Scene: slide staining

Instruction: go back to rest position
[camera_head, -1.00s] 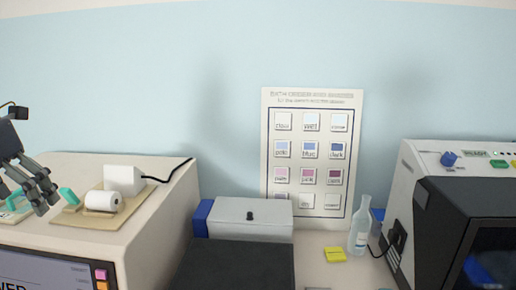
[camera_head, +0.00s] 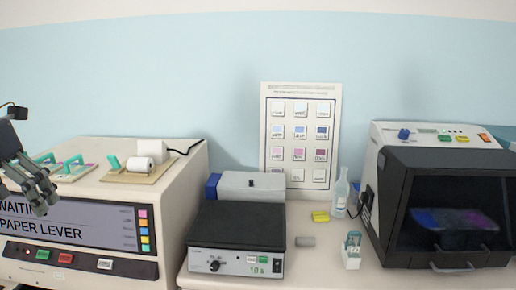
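My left gripper (camera_head: 38,194) is at the left edge of the head view, in front of the large beige machine (camera_head: 178,190) with the screen. Its dark fingers point down and to the right. I see nothing held in it, but I cannot tell how far the fingers are apart. Most of my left arm is outside the picture. My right gripper and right arm are not in view.
A grey-black box with a knob (camera_head: 236,264) stands mid-bench, with a lidded grey box (camera_head: 252,186) behind. A dark-windowed machine (camera_head: 455,215) fills the right. Between them are a clear bottle (camera_head: 341,192), a yellow item (camera_head: 320,216) and a small white holder (camera_head: 351,258).

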